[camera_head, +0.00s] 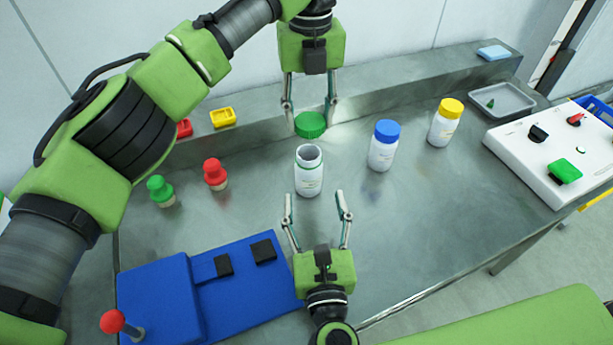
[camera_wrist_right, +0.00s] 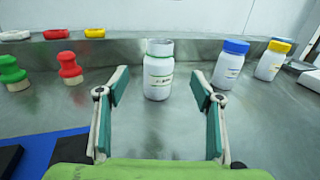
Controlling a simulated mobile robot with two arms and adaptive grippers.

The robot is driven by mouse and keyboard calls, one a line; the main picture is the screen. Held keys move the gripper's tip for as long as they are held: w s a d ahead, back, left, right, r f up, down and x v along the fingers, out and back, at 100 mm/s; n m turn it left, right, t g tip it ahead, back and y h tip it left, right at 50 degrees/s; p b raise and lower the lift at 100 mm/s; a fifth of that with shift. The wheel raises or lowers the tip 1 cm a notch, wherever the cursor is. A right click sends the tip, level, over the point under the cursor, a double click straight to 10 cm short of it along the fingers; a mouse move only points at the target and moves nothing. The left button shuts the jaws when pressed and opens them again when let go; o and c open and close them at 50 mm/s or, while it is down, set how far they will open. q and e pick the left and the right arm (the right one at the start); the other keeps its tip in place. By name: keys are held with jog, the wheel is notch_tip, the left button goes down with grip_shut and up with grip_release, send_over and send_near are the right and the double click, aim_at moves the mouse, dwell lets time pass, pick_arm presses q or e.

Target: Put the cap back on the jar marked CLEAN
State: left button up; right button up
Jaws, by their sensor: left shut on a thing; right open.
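An open white jar (camera_head: 309,175) with a green band at its neck stands upright mid-table; its label is too small to read. It also shows in the right wrist view (camera_wrist_right: 158,72). My left gripper (camera_head: 310,118) is shut on a green cap (camera_head: 310,125), held above and behind the open jar, apart from it. My right gripper (camera_head: 318,205) is open and empty in front of the jar. In the right wrist view, its fingers (camera_wrist_right: 158,95) are spread to either side of the jar, short of it.
A blue-capped jar (camera_head: 383,150) and a yellow-capped jar (camera_head: 445,124) stand to the right. Green (camera_head: 161,190) and red (camera_head: 215,174) stamp-like pieces stand left. A blue device (camera_head: 160,290) is front left, a white control panel (camera_head: 550,160) right, a grey tray (camera_head: 512,101) behind it.

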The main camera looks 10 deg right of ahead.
aim_at(310, 170)
pick_arm(q)
jog(key=shift+w+f, duration=0.5)
pick_arm(e)
jog(key=shift+w+f, duration=0.45)
jog(key=shift+w, duration=0.05)
pick_arm(q)
jog(key=shift+s+r, duration=0.25)
jog(key=shift+s, duration=0.1)
pick_arm(e)
jog(key=shift+s+r, duration=0.2)
jog(key=shift+s, duration=0.1)
pick_arm(q)
jog(key=shift+w+f, duration=0.1)
pick_arm(e)
jog(key=w, duration=0.4)
jog(key=w+d, duration=0.1)
jog(key=w, duration=0.7)
jog(key=shift+d, duration=0.2)
jog(key=c, duration=1.7)
pick_arm(q)
jog(key=shift+f, duration=2.5)
pick_arm(e)
jog(key=shift+c, duration=0.2)
pick_arm(q)
jog(key=shift+f, duration=0.9)
jog(key=shift+f, duration=0.55)
pick_arm(e)
grip_shut()
